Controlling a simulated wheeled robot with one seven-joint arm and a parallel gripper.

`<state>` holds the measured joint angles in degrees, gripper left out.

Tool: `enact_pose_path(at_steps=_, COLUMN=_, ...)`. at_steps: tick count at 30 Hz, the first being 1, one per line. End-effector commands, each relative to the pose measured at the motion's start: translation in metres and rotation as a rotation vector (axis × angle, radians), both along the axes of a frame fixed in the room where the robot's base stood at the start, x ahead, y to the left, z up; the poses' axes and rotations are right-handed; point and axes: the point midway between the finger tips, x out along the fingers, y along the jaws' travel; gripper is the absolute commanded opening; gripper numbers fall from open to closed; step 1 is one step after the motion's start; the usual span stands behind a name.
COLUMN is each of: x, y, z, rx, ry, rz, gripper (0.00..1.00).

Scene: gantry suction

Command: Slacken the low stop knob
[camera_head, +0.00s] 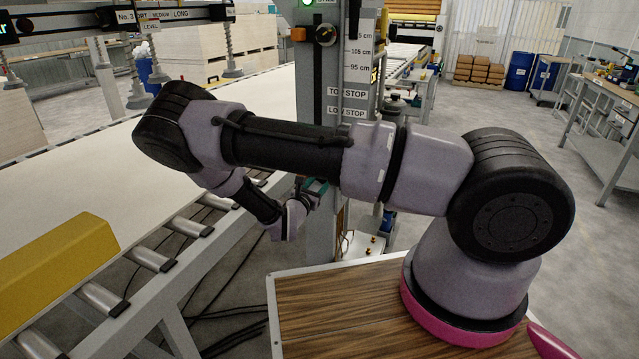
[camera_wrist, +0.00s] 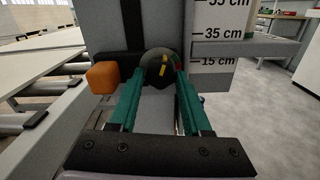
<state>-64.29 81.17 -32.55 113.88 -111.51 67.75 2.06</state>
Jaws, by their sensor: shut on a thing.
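The low stop knob (camera_wrist: 158,68) is a round black knob with a yellow mark and small red and green marks, seen in the wrist view. My gripper (camera_wrist: 160,88) has its two green fingers on either side of the knob and is shut on it. An orange block (camera_wrist: 104,77) sits just left of the knob, beside the left finger. In the head view my gripper (camera_head: 316,187) is at the column's lower part, and my arm hides the knob there. The "LOW STOP" label (camera_head: 346,113) shows on the column above my arm.
A height scale (camera_wrist: 219,32) with cm marks is right of the knob. The roller conveyor (camera_head: 152,259) with a large pale panel (camera_head: 60,180) and a yellow block (camera_head: 55,262) lies to the left. A grey side bench (camera_head: 607,125) stands far right, with open floor before it.

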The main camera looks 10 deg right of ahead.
Motion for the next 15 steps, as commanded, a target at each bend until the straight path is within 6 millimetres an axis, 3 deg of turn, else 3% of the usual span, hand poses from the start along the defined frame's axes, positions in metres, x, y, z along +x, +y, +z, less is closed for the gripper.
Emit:
enact_pose_path(at_steps=14, x=-0.0006, y=0.0002, z=-0.0005, rx=-0.013, ry=0.011, rz=0.0, gripper=0.0)
enact_pose_path(at_steps=15, x=-0.0006, y=0.0002, z=-0.0005, rx=-0.013, ry=0.011, rz=0.0, gripper=0.6)
